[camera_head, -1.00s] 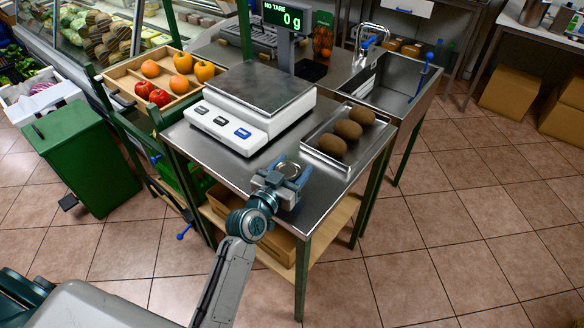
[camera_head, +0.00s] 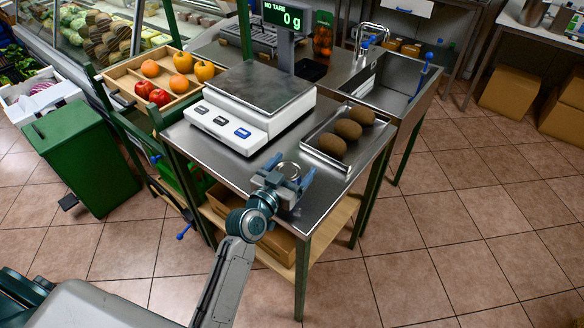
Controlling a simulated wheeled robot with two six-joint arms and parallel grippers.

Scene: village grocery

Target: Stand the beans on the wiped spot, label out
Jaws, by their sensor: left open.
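A round, silver-rimmed top, seemingly the can of beans (camera_head: 288,168), shows on the steel table (camera_head: 232,168) near its front corner. It looks upright. Its side is mostly hidden by my gripper, and I cannot see a label or which way it faces. My left gripper (camera_head: 285,179) is open, with its blue-grey fingers on the near side of the can, one towards each side. I cannot tell whether they touch it. No wiped spot can be made out on the steel. My right gripper is not in view.
A white scale (camera_head: 250,115) reading 0 g stands behind the can. A steel tray (camera_head: 318,158) with brown oval fruit lies to its right. A wooden crate (camera_head: 127,88) of fruit and a green bin (camera_head: 88,165) are at left. A sink (camera_head: 397,90) is behind.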

